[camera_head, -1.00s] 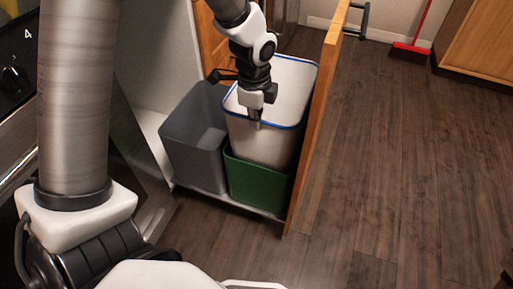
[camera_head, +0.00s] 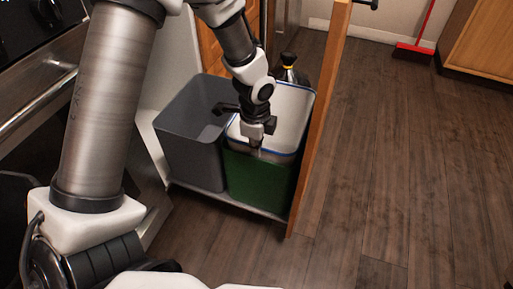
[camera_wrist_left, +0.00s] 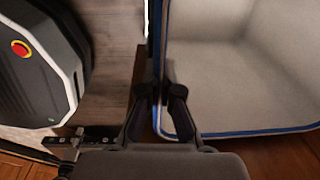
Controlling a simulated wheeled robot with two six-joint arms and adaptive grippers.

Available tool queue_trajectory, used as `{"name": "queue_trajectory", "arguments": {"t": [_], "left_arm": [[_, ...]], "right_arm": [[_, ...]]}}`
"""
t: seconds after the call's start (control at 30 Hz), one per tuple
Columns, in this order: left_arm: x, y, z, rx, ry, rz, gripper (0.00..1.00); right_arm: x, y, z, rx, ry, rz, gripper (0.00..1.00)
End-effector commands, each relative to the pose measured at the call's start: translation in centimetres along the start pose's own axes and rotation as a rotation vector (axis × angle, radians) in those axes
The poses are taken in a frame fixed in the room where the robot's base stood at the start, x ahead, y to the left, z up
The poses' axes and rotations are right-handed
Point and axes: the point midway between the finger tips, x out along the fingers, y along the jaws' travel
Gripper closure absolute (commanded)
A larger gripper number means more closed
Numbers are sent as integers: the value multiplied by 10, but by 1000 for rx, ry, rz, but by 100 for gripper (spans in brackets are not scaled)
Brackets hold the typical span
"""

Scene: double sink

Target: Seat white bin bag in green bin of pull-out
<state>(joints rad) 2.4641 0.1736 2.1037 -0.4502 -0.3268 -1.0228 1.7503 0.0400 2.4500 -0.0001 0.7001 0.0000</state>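The white bin bag (camera_head: 289,108), a stiff white liner with a blue rim, sits down inside the green bin (camera_head: 262,182), its rim just above the green wall. My left gripper (camera_head: 257,148) is at the bag's near-left rim. In the left wrist view, the two fingers (camera_wrist_left: 161,92) stand on either side of the blue rim, close together, and appear shut on it. The bag's pale, empty inside (camera_wrist_left: 245,80) fills the right of that view. The bag's lower part is hidden in the bin. My right gripper is not in view.
A grey bin (camera_head: 195,155) stands left of the green bin in the pull-out. The wooden pull-out front (camera_head: 318,125) rises close on the right. A red broom (camera_head: 416,48) stands far off; the floor at right is clear.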

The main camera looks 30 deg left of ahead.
Motion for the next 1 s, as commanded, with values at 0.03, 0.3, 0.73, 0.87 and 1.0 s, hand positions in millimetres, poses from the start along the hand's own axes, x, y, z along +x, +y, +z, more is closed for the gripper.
{"name": "queue_trajectory", "arguments": {"t": [0.03, 0.3, 0.73, 0.87, 1.0], "left_arm": [[1, 0, 0, 0, 0, 0, 100], [2, 0, 0, 1, 0, 0, 69], [-41, -1, 0, 1, 0, -2, 69], [-77, -1, 0, 0, 0, -2, 69], [-107, -1, 0, 0, -1, -1, 69]], "right_arm": [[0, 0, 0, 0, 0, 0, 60], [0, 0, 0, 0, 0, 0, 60], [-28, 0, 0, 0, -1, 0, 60], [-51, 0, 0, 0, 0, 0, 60], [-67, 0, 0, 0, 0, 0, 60]]}}
